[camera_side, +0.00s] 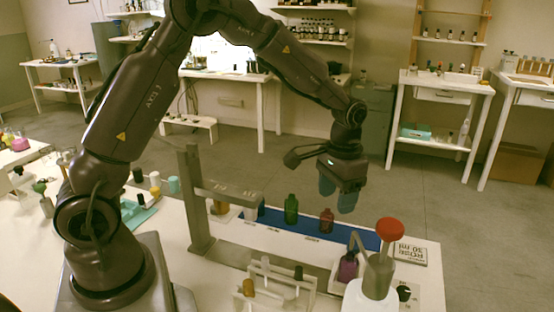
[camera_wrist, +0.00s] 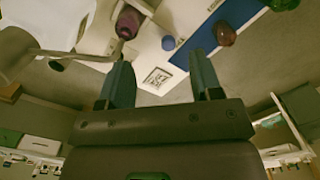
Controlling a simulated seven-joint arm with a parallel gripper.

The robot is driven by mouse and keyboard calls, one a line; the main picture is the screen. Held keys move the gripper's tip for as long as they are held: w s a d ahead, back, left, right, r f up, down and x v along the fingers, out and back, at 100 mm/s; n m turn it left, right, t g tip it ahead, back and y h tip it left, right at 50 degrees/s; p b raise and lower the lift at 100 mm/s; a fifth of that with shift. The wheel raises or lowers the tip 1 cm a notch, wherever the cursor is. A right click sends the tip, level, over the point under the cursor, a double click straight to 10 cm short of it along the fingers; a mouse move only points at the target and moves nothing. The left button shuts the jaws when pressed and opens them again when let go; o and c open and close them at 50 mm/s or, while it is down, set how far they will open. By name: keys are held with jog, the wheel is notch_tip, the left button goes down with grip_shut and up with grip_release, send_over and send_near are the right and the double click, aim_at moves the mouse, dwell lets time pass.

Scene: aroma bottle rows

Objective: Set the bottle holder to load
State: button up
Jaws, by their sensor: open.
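The white bottle holder (camera_side: 337,275) is at the front right of the bench in the side view, with a purple bottle (camera_side: 348,267) upright in it. The bottle is beside the red-topped dispenser (camera_side: 377,274), close to its spout; the exact alignment is unclear. The purple bottle also shows at the top of the wrist view (camera_wrist: 128,22). My gripper (camera_side: 337,203) is open and empty, fingers pointing down, raised above the bench behind the holder. Its two fingers (camera_wrist: 160,62) are well apart in the wrist view, touching nothing.
A green bottle (camera_side: 291,210) and a red-brown bottle (camera_side: 326,221) stand on the blue strip (camera_side: 365,238). A printed card (camera_side: 411,251) lies right of the dispenser. A grey post (camera_side: 193,205) with an arm stands left, and a small white rack (camera_side: 270,290) is in front.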

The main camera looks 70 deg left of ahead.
jog(key=s+d+r+t, duration=0.1)
jog(key=s+r+t, duration=0.1)
jog(key=s+r, duration=0.8)
jog(key=shift+s+r, duration=0.4)
jog(key=shift+s, duration=1.3)
